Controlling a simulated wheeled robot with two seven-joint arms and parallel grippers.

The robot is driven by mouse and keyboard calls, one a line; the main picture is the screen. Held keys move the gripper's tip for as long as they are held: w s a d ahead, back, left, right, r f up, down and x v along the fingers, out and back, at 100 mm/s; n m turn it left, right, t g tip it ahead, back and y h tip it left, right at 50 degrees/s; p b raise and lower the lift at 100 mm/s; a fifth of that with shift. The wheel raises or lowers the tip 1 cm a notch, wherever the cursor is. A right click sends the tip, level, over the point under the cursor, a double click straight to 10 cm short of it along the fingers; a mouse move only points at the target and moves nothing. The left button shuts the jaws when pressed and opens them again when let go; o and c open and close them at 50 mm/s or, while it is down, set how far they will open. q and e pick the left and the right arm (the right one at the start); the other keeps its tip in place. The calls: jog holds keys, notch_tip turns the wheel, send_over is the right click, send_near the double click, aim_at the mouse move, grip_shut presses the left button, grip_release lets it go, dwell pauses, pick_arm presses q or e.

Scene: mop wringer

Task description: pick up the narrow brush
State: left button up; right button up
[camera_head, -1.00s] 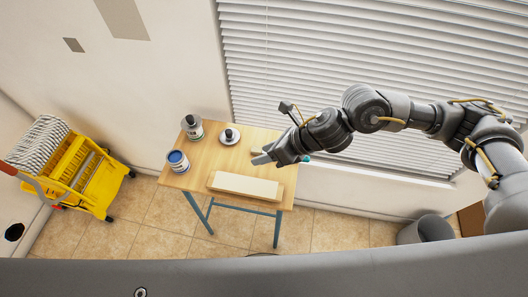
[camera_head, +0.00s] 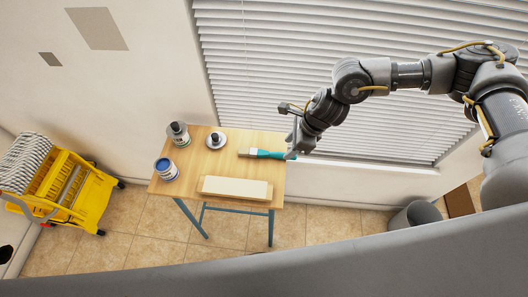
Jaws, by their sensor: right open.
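The narrow brush (camera_head: 264,153) lies on the wooden table (camera_head: 222,168) near its right edge. It has pale bristles pointing left and a teal handle running right toward my gripper. My right gripper (camera_head: 291,152) is at the right end of the handle, at the table's right edge. It is open, and the handle's end is partly hidden by it. I cannot tell whether they touch. My left gripper is not in view.
A pale rectangular block (camera_head: 235,188) lies along the table's front. A blue-topped can (camera_head: 166,169), a dark-topped can (camera_head: 178,133) and a small round-based item (camera_head: 216,140) stand on the left and back. A yellow mop wringer (camera_head: 72,190) stands at far left. Window blinds rise behind.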

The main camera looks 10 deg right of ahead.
aim_at(281, 154)
jog(key=shift+a+f+p, duration=0.2)
jog(key=shift+f+p, duration=0.15)
jog(key=shift+f, duration=0.1)
jog(key=p+x, duration=0.1)
jog(key=x, duration=0.3)
jog(key=shift+w+f, duration=0.2)
jog(key=shift+w, duration=0.05)
grip_shut()
jog(key=shift+r, duration=0.1)
